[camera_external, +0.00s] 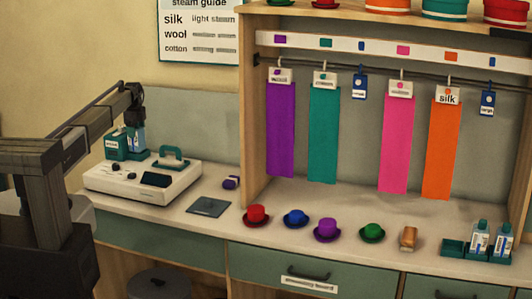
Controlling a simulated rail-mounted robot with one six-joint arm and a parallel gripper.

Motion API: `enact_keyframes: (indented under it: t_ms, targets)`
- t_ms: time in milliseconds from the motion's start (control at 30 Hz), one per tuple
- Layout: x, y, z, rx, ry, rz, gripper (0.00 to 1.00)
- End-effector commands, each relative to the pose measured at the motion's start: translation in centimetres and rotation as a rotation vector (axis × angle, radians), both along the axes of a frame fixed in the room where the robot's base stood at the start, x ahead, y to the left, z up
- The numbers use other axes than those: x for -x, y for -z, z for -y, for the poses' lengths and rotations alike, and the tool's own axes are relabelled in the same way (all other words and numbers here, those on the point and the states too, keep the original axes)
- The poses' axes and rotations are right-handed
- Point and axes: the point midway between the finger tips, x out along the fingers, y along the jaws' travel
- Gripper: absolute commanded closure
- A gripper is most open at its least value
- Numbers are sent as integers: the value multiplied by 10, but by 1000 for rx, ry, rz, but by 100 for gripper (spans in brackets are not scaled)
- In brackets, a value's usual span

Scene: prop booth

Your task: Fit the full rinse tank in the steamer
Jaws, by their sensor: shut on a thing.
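The steamer (136,184) is a low white machine with knobs and a dark panel, at the left end of the counter. A teal block (117,146) stands at its back left, and a teal handled piece (171,158) sits on its top right. My gripper (134,118) reaches down over the steamer's back and is shut on the rinse tank (138,139), a small upright container with blue in it. The tank is beside the teal block; I cannot tell whether its base is seated or just above the steamer. My gripper's fingers are small and dark here.
Two labelled bottles (479,237) stand in a teal tray (454,248) at the right. Several small hats (256,214) and a brown brush (408,238) line the counter front. A grey plate (209,206) and a purple item (231,182) lie right of the steamer. Coloured cloths (323,135) hang behind.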

Motion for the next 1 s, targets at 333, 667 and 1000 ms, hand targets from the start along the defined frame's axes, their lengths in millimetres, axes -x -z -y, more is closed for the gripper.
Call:
enact_keyframes:
  t_ms: [333,667,1000]
  targets:
    - [0,10,0,0,0,0,69]
    - [0,19,0,0,0,0,69]
    - [0,18,0,0,0,0,69]
